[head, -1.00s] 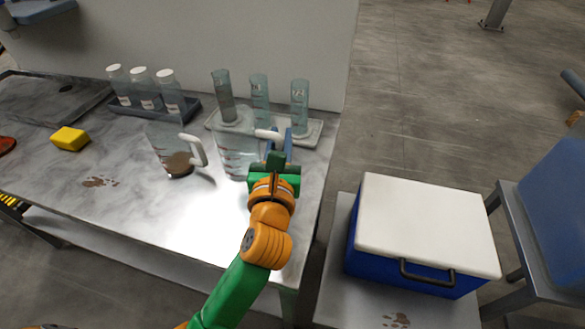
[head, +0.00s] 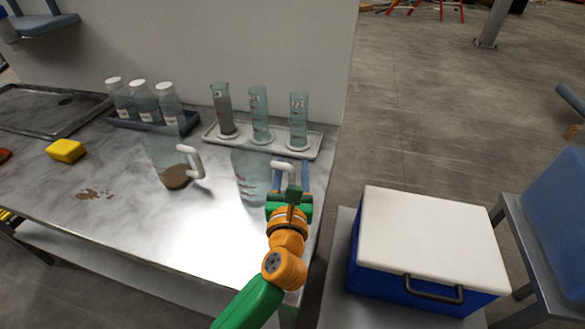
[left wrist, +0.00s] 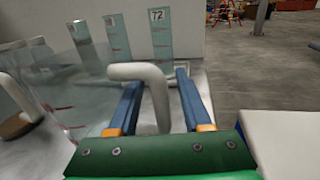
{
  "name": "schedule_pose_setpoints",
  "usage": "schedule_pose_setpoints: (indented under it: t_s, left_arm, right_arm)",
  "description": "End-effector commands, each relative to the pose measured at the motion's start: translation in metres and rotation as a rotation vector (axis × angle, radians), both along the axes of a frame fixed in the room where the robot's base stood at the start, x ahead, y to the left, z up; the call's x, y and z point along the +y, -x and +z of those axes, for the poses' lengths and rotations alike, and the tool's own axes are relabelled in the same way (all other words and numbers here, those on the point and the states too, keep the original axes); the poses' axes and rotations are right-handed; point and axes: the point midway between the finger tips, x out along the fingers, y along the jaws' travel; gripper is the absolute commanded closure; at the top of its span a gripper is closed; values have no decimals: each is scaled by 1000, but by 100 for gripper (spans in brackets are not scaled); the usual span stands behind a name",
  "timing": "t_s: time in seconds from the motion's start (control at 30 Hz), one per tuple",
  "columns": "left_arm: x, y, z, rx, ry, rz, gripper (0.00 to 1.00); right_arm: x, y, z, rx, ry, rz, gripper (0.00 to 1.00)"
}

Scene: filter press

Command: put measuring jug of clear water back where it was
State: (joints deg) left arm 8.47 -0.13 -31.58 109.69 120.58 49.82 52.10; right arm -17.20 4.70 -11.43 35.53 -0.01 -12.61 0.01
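The measuring jug of clear water (head: 250,180) is a see-through jug with red marks and a white handle. It appears to stand upright on the bench near its right end, in front of the cylinder tray. In the left wrist view its handle (left wrist: 155,95) lies between the two blue fingers of my left gripper (left wrist: 160,90). A gap shows on each side of the handle, so the gripper (head: 291,175) looks open around it. The jug's base is hard to make out. My right gripper is not in view.
A second jug (head: 172,165) with brown content stands to the left. Behind is a white tray (head: 312,148) with three cylinders. A rack of capped bottles (head: 145,102), a yellow sponge (head: 66,150) and a brown stain (head: 95,194) are further left. A blue cooler (head: 430,250) stands right.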

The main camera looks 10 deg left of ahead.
Motion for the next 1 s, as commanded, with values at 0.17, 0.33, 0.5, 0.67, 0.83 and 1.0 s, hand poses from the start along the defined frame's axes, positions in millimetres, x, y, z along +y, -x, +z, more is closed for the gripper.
schedule_pose_setpoints:
  t_s: [0.17, 0.33, 0.5, 0.67, 0.83, 1.0]
  left_arm:
    - [0, 0, 0, 0, 0, 0, 51]
    - [-3, 11, 1, 1, 1, -2, 51]
    - [-9, 49, 0, 1, 3, -2, 51]
    - [-15, 86, -1, 2, 3, -1, 51]
    - [-20, 113, 1, 1, 1, 0, 51]
    - [-21, 119, 3, -1, 1, 2, 51]
  right_arm:
    - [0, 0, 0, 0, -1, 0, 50]
    - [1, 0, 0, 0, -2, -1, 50]
    - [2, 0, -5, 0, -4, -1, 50]
    - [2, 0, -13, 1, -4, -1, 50]
    - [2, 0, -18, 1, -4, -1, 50]
    - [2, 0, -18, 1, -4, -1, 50]
